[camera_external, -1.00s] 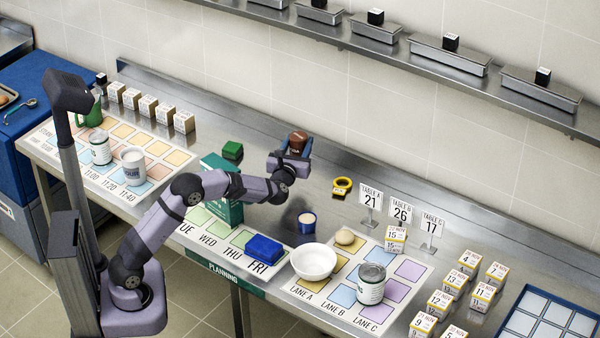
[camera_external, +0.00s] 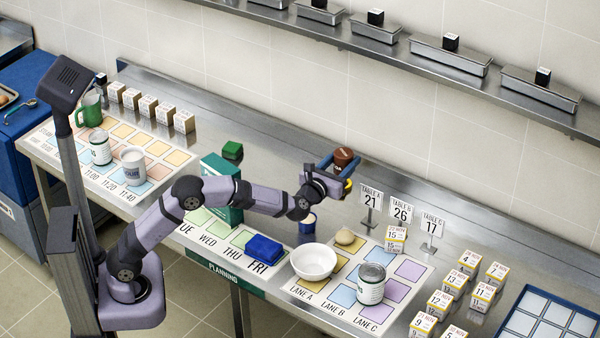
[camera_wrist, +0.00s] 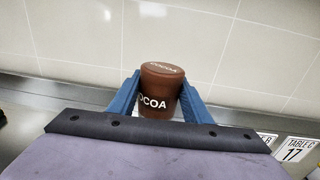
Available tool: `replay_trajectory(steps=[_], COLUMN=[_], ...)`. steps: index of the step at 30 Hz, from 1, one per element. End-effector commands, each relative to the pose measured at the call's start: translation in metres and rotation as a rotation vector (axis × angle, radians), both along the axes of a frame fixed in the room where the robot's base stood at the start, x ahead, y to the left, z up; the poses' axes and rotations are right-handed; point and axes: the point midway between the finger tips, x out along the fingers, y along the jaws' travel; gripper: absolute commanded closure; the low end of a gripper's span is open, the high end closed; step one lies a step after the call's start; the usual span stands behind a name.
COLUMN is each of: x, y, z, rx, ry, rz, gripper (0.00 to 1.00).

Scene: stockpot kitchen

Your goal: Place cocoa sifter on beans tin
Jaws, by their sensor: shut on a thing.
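The cocoa sifter (camera_external: 343,156) is a brown cup lettered "COCOA"; it also shows in the wrist view (camera_wrist: 160,92). My gripper (camera_external: 338,168) is shut on it, with a blue finger on each side, and holds it upright above the back part of the counter. A white-labelled tin (camera_external: 371,285) stands on the lane mat, below and to the right of my gripper. A similar tin (camera_external: 100,148) stands on the time mat at the far left. I cannot read either label, so I cannot tell which is the beans tin.
Table signs (camera_external: 371,198) stand right of my gripper. Several date boxes (camera_external: 470,262) fill the right side. A shelf (camera_external: 440,62) runs along the wall above.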

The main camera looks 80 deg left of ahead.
Motion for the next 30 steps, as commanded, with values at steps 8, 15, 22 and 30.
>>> replay_trajectory(steps=[8, 15, 22, 30], x=[0.026, 0.027, 0.015, 0.007], y=[-0.134, -0.248, -0.328, -0.355], z=[0.042, 0.069, 0.082, 0.060], rx=[0.001, 0.000, 0.001, 0.001], ry=[-0.002, -0.001, -0.001, 0.002], rz=[-0.201, -0.379, -0.521, -0.616], gripper=[0.82, 0.82, 0.82, 0.82])
